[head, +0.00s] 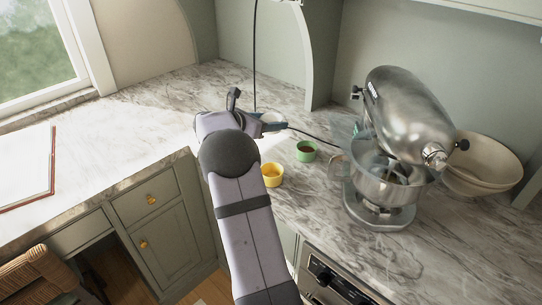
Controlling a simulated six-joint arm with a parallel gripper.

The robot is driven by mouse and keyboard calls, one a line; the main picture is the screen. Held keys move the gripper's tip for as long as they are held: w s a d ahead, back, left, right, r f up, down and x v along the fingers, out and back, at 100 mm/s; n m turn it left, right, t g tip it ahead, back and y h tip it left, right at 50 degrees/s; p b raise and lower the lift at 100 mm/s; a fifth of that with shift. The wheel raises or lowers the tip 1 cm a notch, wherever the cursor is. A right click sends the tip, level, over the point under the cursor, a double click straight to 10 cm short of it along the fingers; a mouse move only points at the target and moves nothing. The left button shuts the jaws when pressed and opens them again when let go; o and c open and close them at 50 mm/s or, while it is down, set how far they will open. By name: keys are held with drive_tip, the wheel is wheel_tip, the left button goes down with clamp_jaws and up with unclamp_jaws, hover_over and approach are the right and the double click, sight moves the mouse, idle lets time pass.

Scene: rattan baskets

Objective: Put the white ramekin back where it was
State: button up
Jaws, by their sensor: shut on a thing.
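My gripper (268,124) is over the marble counter, left of the stand mixer, and is mostly seen from behind my arm. It is shut on a small white ramekin (271,117), of which only a pale part shows past the fingers. The rest of the ramekin is hidden. I cannot tell whether its base touches the counter.
A yellow ramekin (271,176) and a green ramekin (306,152) with dark contents stand nearby. A steel stand mixer (405,115) and stacked cream bowls (495,160) are to the right. A dark cord runs behind my gripper. The counter (150,95) at left is largely clear.

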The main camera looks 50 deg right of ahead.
sight(269, 155)
drive_tip(key=shift+f+p, duration=0.85)
drive_tip(key=shift+f, duration=4.15)
drive_tip(key=shift+f, duration=0.2)
drive_tip(key=o, duration=1.1)
drive_tip(key=shift+r, duration=0.1)
drive_tip(key=shift+r, duration=0.15)
drive_tip(key=shift+a, duration=0.35)
drive_tip(key=b+v, duration=0.2)
drive_tip(key=v, duration=0.9)
drive_tip(key=shift+a+r, duration=0.1)
drive_tip(key=shift+a, duration=0.1)
